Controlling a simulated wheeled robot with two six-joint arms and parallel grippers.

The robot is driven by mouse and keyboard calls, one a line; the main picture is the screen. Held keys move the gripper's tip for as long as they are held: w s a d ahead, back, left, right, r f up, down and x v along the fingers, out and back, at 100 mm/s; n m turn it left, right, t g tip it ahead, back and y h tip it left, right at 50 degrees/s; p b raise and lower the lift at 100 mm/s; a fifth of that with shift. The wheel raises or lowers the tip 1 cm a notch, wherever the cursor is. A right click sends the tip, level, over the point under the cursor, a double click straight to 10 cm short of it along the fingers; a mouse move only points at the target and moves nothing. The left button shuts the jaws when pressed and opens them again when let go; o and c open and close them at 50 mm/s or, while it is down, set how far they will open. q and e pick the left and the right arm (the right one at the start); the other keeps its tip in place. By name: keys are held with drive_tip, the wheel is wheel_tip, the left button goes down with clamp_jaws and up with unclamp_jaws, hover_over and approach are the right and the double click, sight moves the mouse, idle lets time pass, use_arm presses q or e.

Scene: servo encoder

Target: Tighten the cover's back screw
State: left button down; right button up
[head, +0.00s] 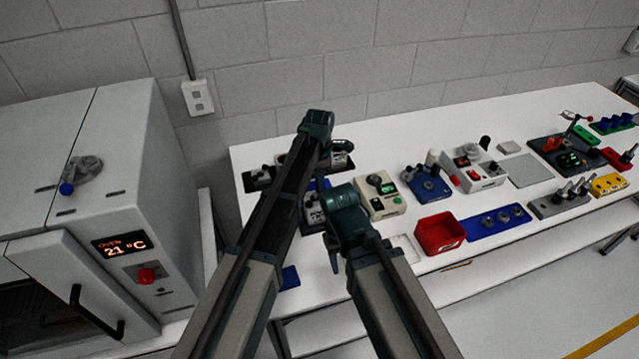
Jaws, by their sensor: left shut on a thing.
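My left arm comes in from the lower left and bends at a teal joint. Its gripper (326,167) is turned down over the left part of the white table, mostly behind my arm. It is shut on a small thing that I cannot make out. Dark units with grey parts (258,178) stand beside it, with another dark unit (342,160) to the right. I cannot tell which carries the cover, and the back screw is not discernible. My right arm bends in front, and its gripper (333,257) is mostly hidden beneath its teal joint.
On the white table (395,150) are a beige unit (382,198), a blue unit (430,186), a red bin (439,236), a blue strip with round parts (492,223) and a grey plate (530,171). An oven (130,230) stands at the left. A wall rises behind.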

use_arm(q)
drive_tip(key=m, duration=0.5)
drive_tip(key=shift+m, duration=0.3)
drive_tip(key=m, duration=0.9)
drive_tip(key=shift+m, duration=0.4)
drive_tip(key=m, duration=2.1)
drive_tip(key=shift+w+m, duration=0.1)
drive_tip(key=shift+m, duration=0.3)
drive_tip(key=m, duration=0.4)
drive_tip(key=shift+m, duration=0.4)
